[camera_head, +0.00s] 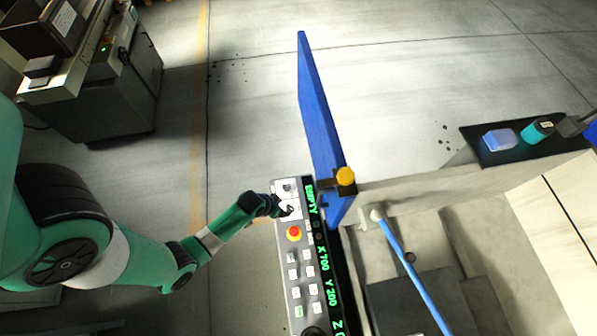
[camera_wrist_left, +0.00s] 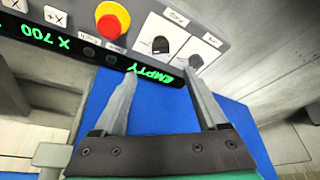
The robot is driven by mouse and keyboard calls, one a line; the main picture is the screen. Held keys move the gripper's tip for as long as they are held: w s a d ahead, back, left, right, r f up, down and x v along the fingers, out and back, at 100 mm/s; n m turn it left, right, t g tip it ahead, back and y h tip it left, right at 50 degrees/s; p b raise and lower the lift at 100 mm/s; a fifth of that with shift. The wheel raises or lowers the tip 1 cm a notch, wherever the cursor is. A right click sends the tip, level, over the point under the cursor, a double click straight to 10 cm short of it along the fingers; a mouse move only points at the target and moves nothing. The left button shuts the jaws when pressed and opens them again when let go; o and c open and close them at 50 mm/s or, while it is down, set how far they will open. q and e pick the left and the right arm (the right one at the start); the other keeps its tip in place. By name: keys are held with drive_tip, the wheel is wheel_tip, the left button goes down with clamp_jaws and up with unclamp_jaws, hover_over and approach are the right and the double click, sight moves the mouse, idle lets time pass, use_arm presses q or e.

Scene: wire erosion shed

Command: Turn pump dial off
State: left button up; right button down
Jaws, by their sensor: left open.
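The control panel (camera_head: 306,262) stands at the lower middle of the head view, with a red and yellow stop button (camera_head: 293,233). Two dark dials sit on pale plates at its far end. In the left wrist view, one dial (camera_wrist_left: 160,45) is nearer the stop button and the other dial (camera_wrist_left: 196,61) is to its right. Their small labels are too blurred to tell which is the pump dial. My left gripper (camera_head: 286,209) is at the dials; in the wrist view its fingers (camera_wrist_left: 161,78) are spread, with nothing between them. Contact cannot be told.
A blue door panel (camera_head: 323,125) stands beside the control panel. A blue bar (camera_head: 412,270) crosses the machine tank to the right. A dark tray (camera_head: 482,147) holds a blue block (camera_head: 500,139) and a teal item (camera_head: 536,131).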

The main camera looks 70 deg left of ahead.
sight(290, 208)
use_arm(q)
drive_tip(key=b+x, duration=0.5)
drive_tip(key=x, duration=0.6)
drive_tip(key=shift+f+b, duration=0.25)
drive_tip(key=shift+b, duration=0.05)
drive_tip(key=shift+c, duration=0.2)
clamp_jaws()
